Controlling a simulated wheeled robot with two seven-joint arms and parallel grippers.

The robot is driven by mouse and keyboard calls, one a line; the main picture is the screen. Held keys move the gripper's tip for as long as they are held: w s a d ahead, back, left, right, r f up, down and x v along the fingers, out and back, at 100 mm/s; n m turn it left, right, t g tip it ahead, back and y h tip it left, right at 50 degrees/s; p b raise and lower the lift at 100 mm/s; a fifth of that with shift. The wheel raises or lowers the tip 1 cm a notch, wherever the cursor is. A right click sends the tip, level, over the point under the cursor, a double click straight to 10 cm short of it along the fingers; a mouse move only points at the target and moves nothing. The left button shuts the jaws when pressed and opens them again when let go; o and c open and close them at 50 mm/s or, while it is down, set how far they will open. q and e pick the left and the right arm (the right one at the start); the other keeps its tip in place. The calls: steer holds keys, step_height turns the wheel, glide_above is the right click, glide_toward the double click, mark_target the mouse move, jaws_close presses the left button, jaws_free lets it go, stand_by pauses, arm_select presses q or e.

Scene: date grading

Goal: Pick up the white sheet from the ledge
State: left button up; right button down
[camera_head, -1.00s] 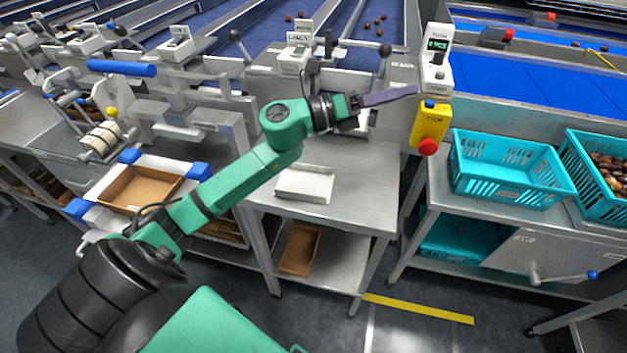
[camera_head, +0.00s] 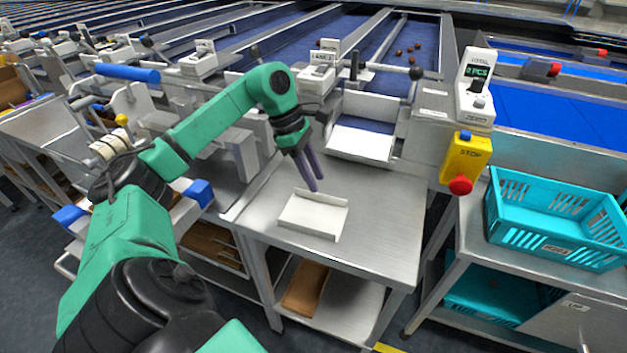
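A flat white sheet (camera_head: 362,145) lies on the ledge below the blue lane, right of my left gripper. My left gripper (camera_head: 316,187) points down, its purple fingertips just above the back edge of a shallow white tray (camera_head: 312,216) on the steel table. Its two fingers look close together with nothing visible between them; I cannot tell how far apart they are. The gripper is apart from the sheet on the ledge. My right gripper is not in view.
The steel table (camera_head: 385,225) is clear around the tray. A yellow stop box (camera_head: 465,157) with a red button and a white counter (camera_head: 474,88) stand to the right. A teal crate (camera_head: 555,222) is farther right. A blue-handled press (camera_head: 128,73) stands to the left.

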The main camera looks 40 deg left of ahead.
mark_target(313, 213)
arm_select(q)
steer(key=x, duration=0.4)
steer(key=shift+f+p, duration=0.25)
steer(key=shift+p, duration=0.1)
jaws_close()
